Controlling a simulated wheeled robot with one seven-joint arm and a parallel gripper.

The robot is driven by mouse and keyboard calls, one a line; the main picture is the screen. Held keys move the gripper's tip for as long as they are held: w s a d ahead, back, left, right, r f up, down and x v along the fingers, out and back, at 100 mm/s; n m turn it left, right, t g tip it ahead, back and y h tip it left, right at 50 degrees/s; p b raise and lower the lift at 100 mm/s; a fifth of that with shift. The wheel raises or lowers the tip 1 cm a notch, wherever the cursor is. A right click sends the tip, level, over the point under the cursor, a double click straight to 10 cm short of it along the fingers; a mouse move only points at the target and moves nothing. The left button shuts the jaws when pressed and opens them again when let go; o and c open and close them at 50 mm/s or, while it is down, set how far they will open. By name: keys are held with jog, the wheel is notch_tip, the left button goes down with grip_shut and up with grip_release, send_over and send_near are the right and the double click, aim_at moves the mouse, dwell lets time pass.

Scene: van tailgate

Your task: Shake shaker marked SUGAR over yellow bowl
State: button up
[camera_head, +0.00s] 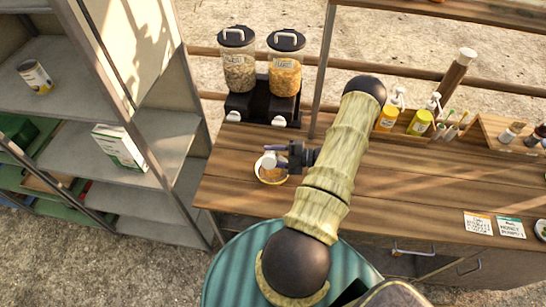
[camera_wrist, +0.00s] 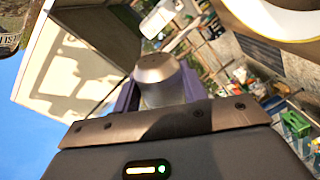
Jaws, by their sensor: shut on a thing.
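My gripper (camera_head: 272,157) is shut on a small pale shaker (camera_head: 268,162), above the yellow bowl. In the wrist view the shaker (camera_wrist: 161,80) sits between the purple fingers (camera_wrist: 160,98), its metal holed cap facing away from my palm. The wrist picture is rolled over, with sky at the lower left, so the shaker looks tipped cap-down. No label on it can be read. The yellow bowl (camera_head: 287,178) stands on the wooden counter, partly hidden by the shaker and gripper; its brownish contents show. A pale yellow rim (camera_wrist: 262,35) in the wrist view's top right appears to be the bowl.
Two dispensers (camera_head: 239,70) stand on a black base behind the bowl. Yellow pump bottles (camera_head: 389,118) and a wooden tray (camera_head: 495,128) are at the back right. A grey shelf unit (camera_head: 145,150) stands left. The counter's middle right (camera_head: 420,180) is clear.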

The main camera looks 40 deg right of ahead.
notch_tip(320, 180, up, 2)
jog(key=shift+r+p, duration=0.2)
jog(key=shift+p, duration=0.35)
jog(key=shift+f, duration=0.15)
notch_tip(320, 180, down, 5)
jog(key=b, duration=0.4)
jog(key=shift+r+p, duration=1.8)
jog(key=shift+r, duration=0.8)
notch_tip(320, 180, down, 5)
jog(key=b, duration=0.3)
jog(key=shift+b, duration=0.35)
